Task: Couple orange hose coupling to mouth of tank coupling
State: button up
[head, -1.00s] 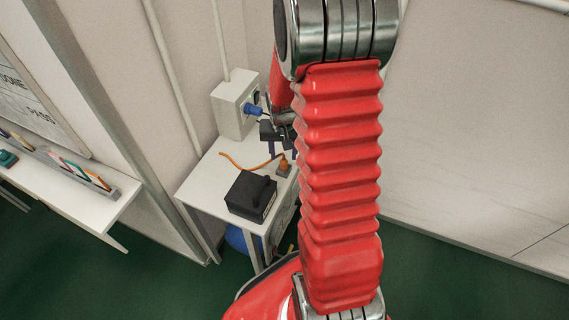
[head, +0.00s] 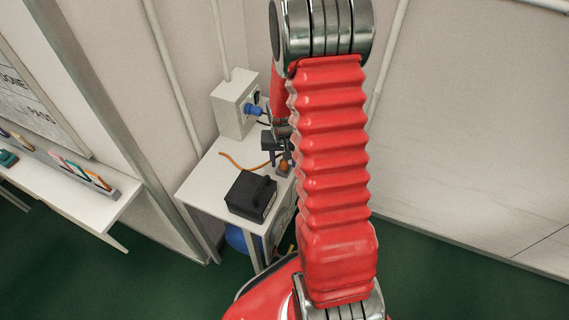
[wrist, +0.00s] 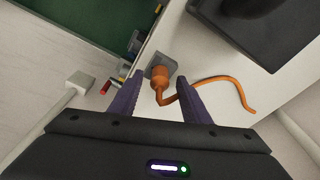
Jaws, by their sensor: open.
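The orange hose coupling (wrist: 160,76) stands at a small grey block (wrist: 161,64) on the white bench, its orange hose (wrist: 232,82) curling off to the right in the wrist view. In the head view the coupling (head: 284,166) is partly covered by my gripper (head: 280,152). My gripper (wrist: 161,80) is open, with one purple finger on each side of the coupling; whether they touch it I cannot tell. A small red-ended fitting (wrist: 106,87) shows beyond the bench edge; I cannot tell whether it belongs to the tank coupling, which I cannot clearly identify.
A black box (head: 250,195) stands on the bench (head: 205,188) close to the coupling. A wall box (head: 235,105) with a blue plug (head: 252,111) is behind. A blue rounded object (head: 238,241) is under the bench. Another bench (head: 75,200) with a rack is at left.

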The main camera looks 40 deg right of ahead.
jog(key=shift+c, duration=0.5)
grip_shut()
